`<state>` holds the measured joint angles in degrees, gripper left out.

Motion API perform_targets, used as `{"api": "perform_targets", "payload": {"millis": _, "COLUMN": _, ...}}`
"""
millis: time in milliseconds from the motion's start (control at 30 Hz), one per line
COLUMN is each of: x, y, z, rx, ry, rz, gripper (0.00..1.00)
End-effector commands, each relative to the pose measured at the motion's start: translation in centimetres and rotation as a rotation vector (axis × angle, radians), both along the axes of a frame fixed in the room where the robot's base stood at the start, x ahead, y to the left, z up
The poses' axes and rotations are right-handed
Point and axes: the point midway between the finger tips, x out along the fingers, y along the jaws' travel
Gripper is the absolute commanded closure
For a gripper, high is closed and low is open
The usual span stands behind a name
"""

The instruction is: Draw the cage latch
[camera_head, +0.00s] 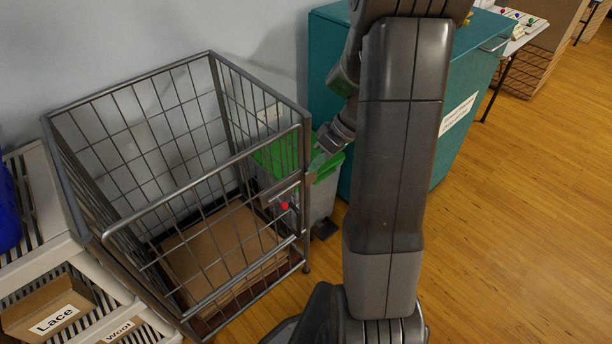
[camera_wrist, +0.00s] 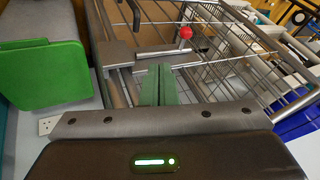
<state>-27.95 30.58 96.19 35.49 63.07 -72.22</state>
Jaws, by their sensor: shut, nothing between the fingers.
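The wire cage (camera_head: 205,62) stands against the wall at left in the head view. Its latch (camera_head: 283,192) is a grey bar near the cage's right front post, with a red knob (camera_head: 285,206). In the wrist view the red knob (camera_wrist: 185,33) is beyond the fingertips and a little right, and the latch bar (camera_wrist: 165,53) crosses just past them. My gripper (camera_wrist: 159,70) has its green fingers together with nothing between them. In the head view my gripper (camera_head: 313,170) is at the post, right of the knob and apart from it. Whether the fingertips touch the bar is unclear.
A bin with a green lid (camera_head: 326,165) stands right behind the cage corner, close to my gripper. A teal cabinet (camera_head: 462,85) is behind my arm. Cardboard (camera_head: 225,245) lies in the cage. A white rack with a Lace box (camera_head: 50,310) is at left. Wooden floor is clear at right.

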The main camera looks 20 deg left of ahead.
Motion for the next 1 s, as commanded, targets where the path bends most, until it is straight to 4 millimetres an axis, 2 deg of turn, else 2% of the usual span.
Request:
{"api": "perform_targets", "payload": {"millis": 100, "x": 0.6, "y": -0.7, "z": 1.6, "rx": 0.001, "ry": -0.002, "rz": -0.002, "gripper": 1.00}}
{"api": "perform_targets", "payload": {"millis": 200, "x": 0.8, "y": -1.1, "z": 2.1, "rx": -0.001, "ry": 0.000, "rz": -0.001, "gripper": 1.00}}
{"api": "perform_targets", "payload": {"millis": 633, "x": 0.9, "y": -1.2, "z": 2.4, "rx": 0.000, "ry": 0.000, "rz": 0.000, "gripper": 1.00}}
{"api": "perform_targets", "payload": {"millis": 833, "x": 0.4, "y": -0.5, "z": 1.0, "rx": 0.000, "ry": 0.002, "rz": 0.001, "gripper": 1.00}}
{"api": "perform_targets", "payload": {"millis": 1000, "x": -0.7, "y": 0.8, "z": -1.8, "rx": -0.002, "ry": 0.003, "rz": 0.003, "gripper": 1.00}}
